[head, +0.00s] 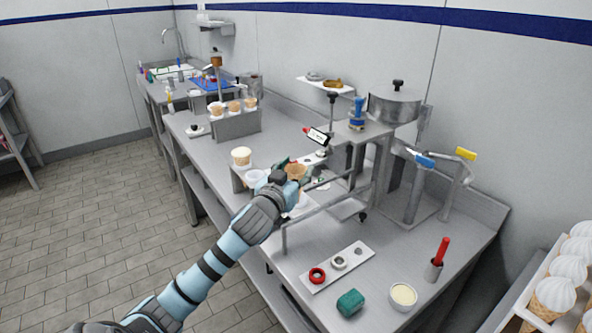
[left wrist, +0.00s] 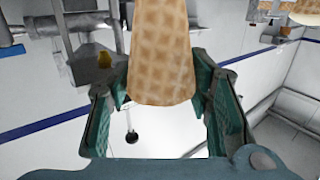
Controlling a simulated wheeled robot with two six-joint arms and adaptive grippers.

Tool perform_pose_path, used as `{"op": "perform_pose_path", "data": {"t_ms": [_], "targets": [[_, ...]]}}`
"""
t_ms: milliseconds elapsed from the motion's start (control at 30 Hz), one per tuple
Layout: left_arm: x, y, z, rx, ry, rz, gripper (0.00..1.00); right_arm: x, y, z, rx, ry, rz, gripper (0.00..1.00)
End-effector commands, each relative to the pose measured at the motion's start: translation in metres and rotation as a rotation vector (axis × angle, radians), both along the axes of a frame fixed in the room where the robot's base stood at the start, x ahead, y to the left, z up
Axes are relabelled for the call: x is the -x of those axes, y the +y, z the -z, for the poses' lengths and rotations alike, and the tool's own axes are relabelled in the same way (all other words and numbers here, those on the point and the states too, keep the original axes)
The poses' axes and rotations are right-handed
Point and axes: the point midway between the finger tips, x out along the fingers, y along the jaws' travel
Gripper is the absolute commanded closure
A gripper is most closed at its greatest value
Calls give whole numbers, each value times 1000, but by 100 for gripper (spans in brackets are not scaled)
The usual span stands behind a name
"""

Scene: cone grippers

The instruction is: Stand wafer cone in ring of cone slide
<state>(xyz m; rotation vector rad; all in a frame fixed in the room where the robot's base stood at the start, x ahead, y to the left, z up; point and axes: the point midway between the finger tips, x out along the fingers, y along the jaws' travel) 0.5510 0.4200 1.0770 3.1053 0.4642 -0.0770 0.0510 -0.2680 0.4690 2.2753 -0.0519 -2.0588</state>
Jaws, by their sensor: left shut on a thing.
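My left gripper (head: 284,174) reaches over the steel counter and is shut on a tan wafer cone (head: 297,171). In the left wrist view the waffle-patterned cone (left wrist: 162,55) stands between the two green finger pads (left wrist: 160,85). Its far end runs out of the top of that view. My right gripper is not in view.
A steel rail frame (head: 325,208) and a machine with a lidded pot (head: 394,106) stand to the right. Nearer are a white strip with rings (head: 338,263), a green sponge (head: 350,302) and a bowl (head: 403,296).

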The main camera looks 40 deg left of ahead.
Motion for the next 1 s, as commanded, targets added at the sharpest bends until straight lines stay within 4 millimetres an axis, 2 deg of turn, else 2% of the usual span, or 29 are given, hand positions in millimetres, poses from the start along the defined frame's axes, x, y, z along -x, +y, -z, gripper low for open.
{"op": "perform_pose_path", "data": {"t_ms": [1000], "targets": [[0, 0, 32, -1, 0, -1, 65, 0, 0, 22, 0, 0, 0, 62]]}}
